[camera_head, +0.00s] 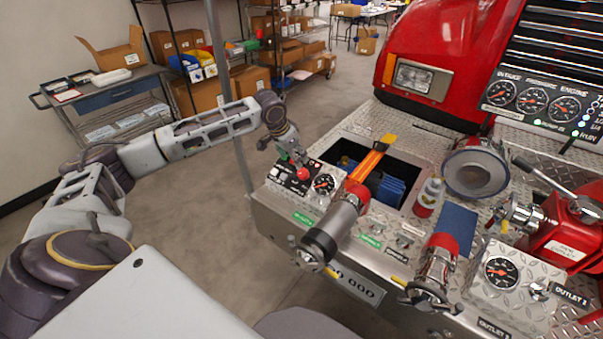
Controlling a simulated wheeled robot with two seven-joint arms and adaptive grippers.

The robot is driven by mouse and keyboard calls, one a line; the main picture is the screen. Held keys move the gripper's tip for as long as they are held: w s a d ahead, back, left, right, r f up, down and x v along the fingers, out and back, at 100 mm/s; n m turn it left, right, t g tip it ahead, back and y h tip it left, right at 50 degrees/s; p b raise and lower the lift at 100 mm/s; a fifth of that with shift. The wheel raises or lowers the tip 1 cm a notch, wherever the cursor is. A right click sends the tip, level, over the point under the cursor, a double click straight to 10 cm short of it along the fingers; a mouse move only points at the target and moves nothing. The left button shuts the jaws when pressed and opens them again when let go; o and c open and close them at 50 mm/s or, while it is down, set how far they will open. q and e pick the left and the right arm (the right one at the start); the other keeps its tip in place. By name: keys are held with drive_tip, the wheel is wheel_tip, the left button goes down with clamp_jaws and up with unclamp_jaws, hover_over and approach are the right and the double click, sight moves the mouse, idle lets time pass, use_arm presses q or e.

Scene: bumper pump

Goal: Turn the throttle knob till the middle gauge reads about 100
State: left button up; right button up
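The instrument panel at the upper right has three gauges in a row under the labels intake, pressure and engine. The middle gauge (532,99) has a dark face; its needle is too small to read. A red knob (303,173) stands on a small control panel (285,178) at the bumper's left end, beside a round gauge (324,184). I cannot tell for certain that it is the throttle knob. My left gripper (294,157) points down just above and behind this knob, at or very near it. Its fingers are too small to judge. My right gripper is out of view.
A red-ended hose fitting (336,229) and an open bin (408,166) lie right of the small panel. A second fitting (434,270), a bottle (428,197) and a large round inlet (475,170) crowd the bumper. The floor (215,215) left of it is clear.

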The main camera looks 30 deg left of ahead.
sight(302, 173)
use_arm(q)
drive_tip(key=x, duration=1)
drive_tip(key=shift+x, duration=0.8)
drive_tip(key=c, duration=1)
